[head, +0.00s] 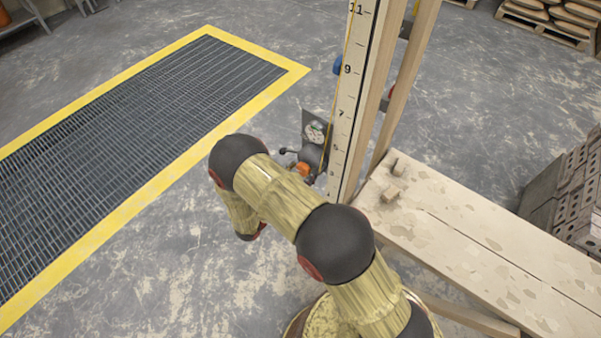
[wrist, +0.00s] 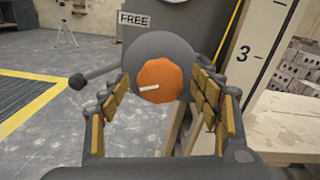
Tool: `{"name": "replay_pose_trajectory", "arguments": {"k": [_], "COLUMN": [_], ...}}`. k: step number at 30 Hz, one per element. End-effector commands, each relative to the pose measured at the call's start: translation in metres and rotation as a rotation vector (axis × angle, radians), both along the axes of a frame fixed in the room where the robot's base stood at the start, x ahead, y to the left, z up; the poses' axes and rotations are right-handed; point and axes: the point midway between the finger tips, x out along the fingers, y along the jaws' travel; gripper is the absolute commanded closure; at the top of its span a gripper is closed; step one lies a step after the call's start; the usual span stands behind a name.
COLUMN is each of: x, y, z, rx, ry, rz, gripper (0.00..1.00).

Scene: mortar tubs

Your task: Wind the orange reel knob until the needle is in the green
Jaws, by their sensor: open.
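The orange reel knob (wrist: 160,81) faces me in the wrist view, with a short white mark on its face. It sits on a round grey reel (wrist: 156,48) with a dark lever ending in a ball (wrist: 77,81) on the left. My gripper (wrist: 159,100) is open, its padded fingers on either side of the knob; I cannot tell whether they touch it. In the head view the knob (head: 302,168) shows small beside my arm, under a dark plate with a dial (head: 317,130). The needle is too small to read. A label reading FREE (wrist: 134,19) is above the reel.
A tall numbered post (head: 346,100) stands right beside the reel. A yellow-edged floor grate (head: 140,100) lies left. Bricks (head: 570,190) are stacked far right. Bare floor lies between grate and post.

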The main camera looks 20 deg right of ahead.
Motion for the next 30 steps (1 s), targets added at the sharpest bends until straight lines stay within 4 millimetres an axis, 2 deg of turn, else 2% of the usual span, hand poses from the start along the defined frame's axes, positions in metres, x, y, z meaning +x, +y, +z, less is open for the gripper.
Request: {"name": "replay_pose_trajectory", "arguments": {"k": [4, 27, 30], "x": [0.0001, 0.0001, 0.0001], "y": [0.0002, 0.0004, 0.0004], "z": [0.0002, 0.0001, 0.0001], "rx": [0.000, 0.001, 0.001], "ry": [0.000, -0.001, -0.002], "rz": [0.000, 0.000, 0.000], "gripper": [0.37, 0.81, 0.81]}}
